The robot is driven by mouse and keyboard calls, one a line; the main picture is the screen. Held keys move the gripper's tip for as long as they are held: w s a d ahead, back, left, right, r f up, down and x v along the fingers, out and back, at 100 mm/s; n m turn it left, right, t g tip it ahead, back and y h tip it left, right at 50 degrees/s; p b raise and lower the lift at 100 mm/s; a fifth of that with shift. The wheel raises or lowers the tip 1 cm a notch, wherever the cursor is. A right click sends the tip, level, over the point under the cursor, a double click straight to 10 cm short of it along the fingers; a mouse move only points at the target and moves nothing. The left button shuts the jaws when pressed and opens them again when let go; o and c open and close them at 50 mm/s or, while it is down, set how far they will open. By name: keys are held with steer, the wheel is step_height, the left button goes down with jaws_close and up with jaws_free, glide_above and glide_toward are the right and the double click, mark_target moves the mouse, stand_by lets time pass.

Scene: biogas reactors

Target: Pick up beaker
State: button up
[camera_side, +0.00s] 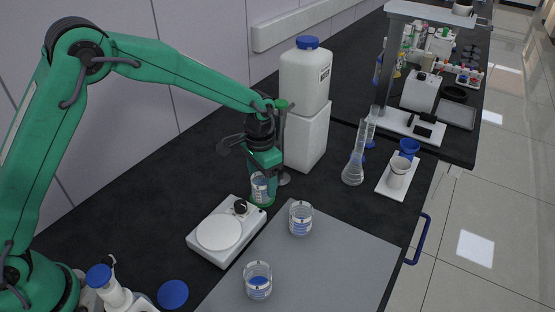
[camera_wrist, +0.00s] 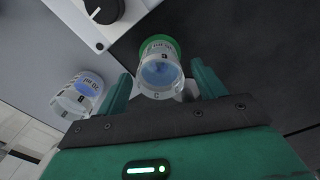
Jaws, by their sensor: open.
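A clear glass beaker (camera_side: 260,186) with blue liquid stands at the foot of my gripper (camera_side: 264,178) in the side view. In the wrist view the beaker (camera_wrist: 159,70), marked C, lies between the two green fingers of my gripper (camera_wrist: 163,78). The fingers are open, one on each side of it, with a gap showing at the right; whether the left finger touches is unclear. A green disc or rim shows behind the beaker. A second beaker (camera_side: 301,217), and a third beaker (camera_side: 258,280), stand on the grey mat. A beaker marked B (camera_wrist: 80,96) shows left of my fingers.
A white stirrer plate (camera_side: 219,232) with a black knob stands left of my gripper. A clamp stand (camera_side: 283,150) and white containers (camera_side: 305,75) are close behind. A flask (camera_side: 354,165) and a white tray (camera_side: 387,185) stand right. The grey mat (camera_side: 340,265) has free room.

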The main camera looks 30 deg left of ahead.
steer(key=shift+f, duration=1)
steer(key=shift+c, duration=0.4)
steer(key=c, duration=1.1)
steer(key=shift+c, duration=0.2)
steer(key=shift+r, duration=0.15)
steer(key=shift+r, duration=0.85)
step_height(320, 180, up, 2)
steer(key=shift+r, duration=0.25)
steer(key=s+d+r, duration=0.6)
steer(key=s+d, duration=0.2)
steer(key=shift+s+r, duration=0.3)
steer(key=shift+s, duration=0.05)
